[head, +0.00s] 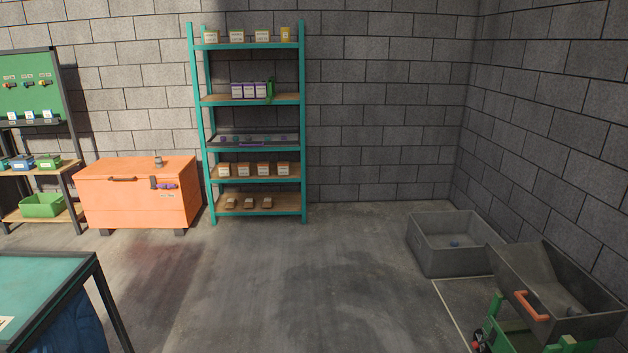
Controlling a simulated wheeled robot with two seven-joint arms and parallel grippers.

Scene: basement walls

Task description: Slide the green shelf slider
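The green shelf slider (270,90) is a small upright green piece on the second shelf from the top, at the right end of a row of purple-and-white boxes (248,91). It stands on the teal-framed shelf rack (303,130) against the back wall. The rack is across the room, well away from me. Neither of my grippers shows in the head view, so nothing is seen touching the slider.
An orange chest (135,200) stands left of the rack. A teal-topped table (40,285) is at the lower left. A grey bin (450,262) and a tilted grey tub (590,318) on a green cart are at the right. The middle floor (290,280) is clear.

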